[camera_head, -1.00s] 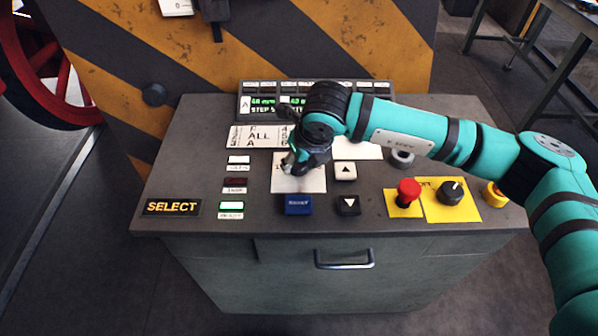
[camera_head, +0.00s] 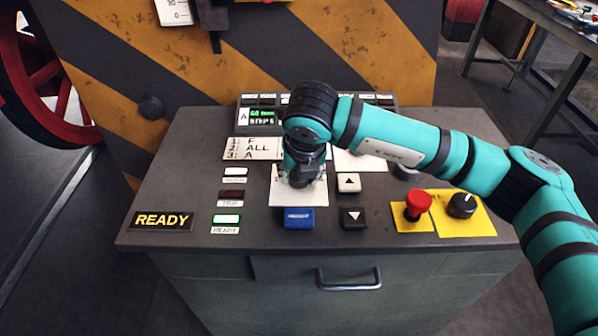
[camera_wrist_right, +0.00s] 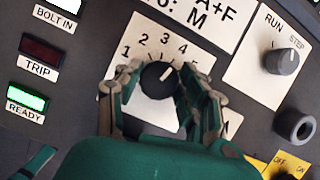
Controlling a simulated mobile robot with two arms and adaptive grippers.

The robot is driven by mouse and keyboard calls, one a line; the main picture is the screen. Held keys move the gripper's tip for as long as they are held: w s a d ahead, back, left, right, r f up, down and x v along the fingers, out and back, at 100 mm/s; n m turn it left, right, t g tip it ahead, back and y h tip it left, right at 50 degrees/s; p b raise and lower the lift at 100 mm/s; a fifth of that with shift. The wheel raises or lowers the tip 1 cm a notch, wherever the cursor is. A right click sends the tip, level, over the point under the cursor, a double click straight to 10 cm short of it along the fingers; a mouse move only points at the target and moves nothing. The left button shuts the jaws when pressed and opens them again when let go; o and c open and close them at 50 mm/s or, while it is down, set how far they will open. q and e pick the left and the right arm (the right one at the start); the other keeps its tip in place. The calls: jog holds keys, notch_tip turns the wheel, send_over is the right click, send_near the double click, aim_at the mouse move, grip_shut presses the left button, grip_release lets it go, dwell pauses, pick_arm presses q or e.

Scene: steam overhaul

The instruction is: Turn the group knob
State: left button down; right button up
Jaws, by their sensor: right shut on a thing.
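The group knob (camera_wrist_right: 158,80) is a round black dial with a white pointer mark, on a white plate (camera_wrist_right: 160,113) numbered 1 to 5. The mark points up and right, roughly towards 4. My right gripper (camera_wrist_right: 160,86) is shut on the knob, one finger on each side. In the head view my right gripper (camera_head: 301,180) points down onto the white plate (camera_head: 285,196) and hides the knob. My left gripper is in neither view.
A RUN/STEP knob (camera_wrist_right: 284,60) and a dark round socket (camera_wrist_right: 295,125) lie to the right. In the head view a blue button (camera_head: 299,218), arrow buttons (camera_head: 349,184), a red knob (camera_head: 417,205) and a black switch (camera_head: 461,205) surround the arm. A lit sign (camera_head: 162,221) reads READY.

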jog(key=shift+r, duration=0.1)
jog(key=o, duration=1.2)
jog(key=v, duration=1.2)
